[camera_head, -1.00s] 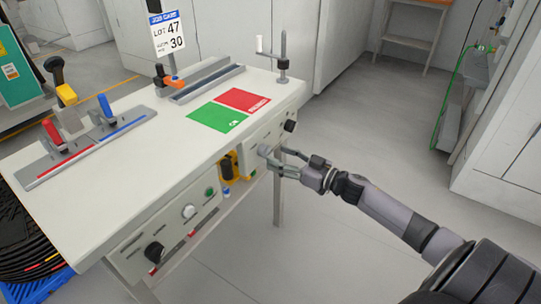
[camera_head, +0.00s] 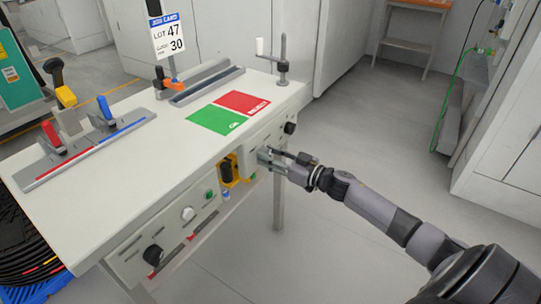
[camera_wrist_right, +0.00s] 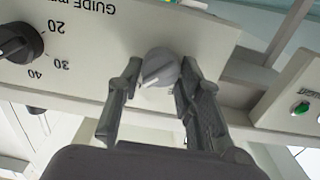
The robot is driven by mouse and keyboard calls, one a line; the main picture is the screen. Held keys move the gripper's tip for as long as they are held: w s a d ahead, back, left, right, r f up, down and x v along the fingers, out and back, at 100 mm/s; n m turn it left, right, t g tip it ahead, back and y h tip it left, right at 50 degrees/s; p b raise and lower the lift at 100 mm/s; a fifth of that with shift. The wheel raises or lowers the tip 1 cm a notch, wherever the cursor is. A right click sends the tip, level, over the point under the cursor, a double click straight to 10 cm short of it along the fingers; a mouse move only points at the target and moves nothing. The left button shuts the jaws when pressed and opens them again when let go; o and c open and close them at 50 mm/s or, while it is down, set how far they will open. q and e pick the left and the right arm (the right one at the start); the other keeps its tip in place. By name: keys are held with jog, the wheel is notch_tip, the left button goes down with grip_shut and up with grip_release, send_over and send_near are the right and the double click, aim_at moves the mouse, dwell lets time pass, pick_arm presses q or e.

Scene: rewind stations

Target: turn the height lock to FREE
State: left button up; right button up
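A round grey knob (camera_wrist_right: 160,68) with a pale pointer mark sits on the bench's front panel (camera_wrist_right: 85,70). No label for it can be read, so I cannot confirm from lettering that it is the height lock. My right gripper (camera_wrist_right: 161,75) has one finger on each side of the knob, with its tips close to the knob's edges; firm contact does not show. In the head view the right gripper (camera_head: 266,160) is at the panel's right part and hides the knob. My left gripper is in neither view.
A black dial (camera_wrist_right: 18,42) with a number scale is beside the knob. A yellow-and-black device (camera_head: 226,170) is left of my gripper. The white bench top (camera_head: 150,165) carries green and red pads. The floor to the right is open.

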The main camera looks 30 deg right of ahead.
jog(key=c, duration=0.6)
pick_arm(q)
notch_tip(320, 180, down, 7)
jog(key=p, duration=0.2)
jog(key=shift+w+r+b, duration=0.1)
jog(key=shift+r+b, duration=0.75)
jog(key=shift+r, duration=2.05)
pick_arm(e)
jog(key=shift+s+a+f+n, duration=0.1)
jog(key=shift+f+n, duration=0.05)
jog(key=shift+n, duration=4.4)
jog(key=shift+a+f+n, duration=0.1)
jog(key=shift+f+n, duration=0.05)
jog(key=shift+n, duration=4.4)
